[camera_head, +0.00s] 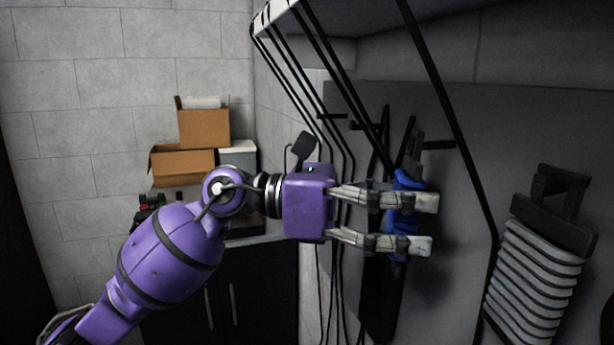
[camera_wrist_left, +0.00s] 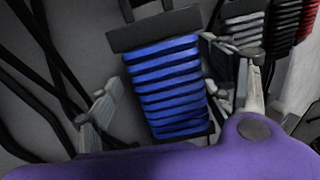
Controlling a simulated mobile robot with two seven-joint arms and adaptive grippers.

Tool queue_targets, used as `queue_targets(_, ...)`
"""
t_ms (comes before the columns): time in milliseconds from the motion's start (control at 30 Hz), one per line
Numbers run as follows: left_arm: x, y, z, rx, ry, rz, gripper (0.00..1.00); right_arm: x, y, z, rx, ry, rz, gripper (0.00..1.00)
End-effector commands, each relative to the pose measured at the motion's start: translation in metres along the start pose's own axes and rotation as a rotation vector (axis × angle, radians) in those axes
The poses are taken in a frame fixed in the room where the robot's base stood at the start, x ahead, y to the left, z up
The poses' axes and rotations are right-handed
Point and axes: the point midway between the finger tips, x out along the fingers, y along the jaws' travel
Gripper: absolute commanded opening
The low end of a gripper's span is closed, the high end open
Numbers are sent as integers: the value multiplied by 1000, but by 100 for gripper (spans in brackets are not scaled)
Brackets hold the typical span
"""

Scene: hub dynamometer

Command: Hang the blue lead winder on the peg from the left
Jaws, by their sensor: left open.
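The blue lead winder (camera_head: 404,222) has a black frame with a handle at its top. It is upright beside the grey panel, partly hidden by my left gripper (camera_head: 432,224). The gripper is open, with one finger above the other in the head view, across the blue windings. In the left wrist view the winder (camera_wrist_left: 165,88) lies between the two spread fingers (camera_wrist_left: 165,72), with visible gaps on both sides. A black peg (camera_head: 438,145) sticks out near the winder's handle; I cannot tell whether the handle is around it. My right gripper is out of view.
A grey lead winder (camera_head: 535,275) hangs on the panel at right. More winders, grey (camera_wrist_left: 243,30) and red (camera_wrist_left: 308,20), show in the wrist view. Black cables (camera_head: 345,70) run down near my gripper. Cardboard boxes (camera_head: 184,165) stand on the dark cabinet behind.

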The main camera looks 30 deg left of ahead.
Motion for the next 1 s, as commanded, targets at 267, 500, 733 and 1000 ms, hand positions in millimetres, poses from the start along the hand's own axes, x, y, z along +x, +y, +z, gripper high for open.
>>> queue_targets(267, -9, 0, -2, -3, 0, 1, 74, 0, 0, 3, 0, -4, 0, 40)
queue_targets(500, -48, 0, -2, -3, -6, 2, 74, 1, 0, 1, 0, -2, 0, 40)
queue_targets(733, -83, -1, -1, -2, -11, 2, 74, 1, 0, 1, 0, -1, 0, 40)
queue_targets(1000, -98, -2, -1, 1, -13, 0, 74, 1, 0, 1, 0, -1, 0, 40)
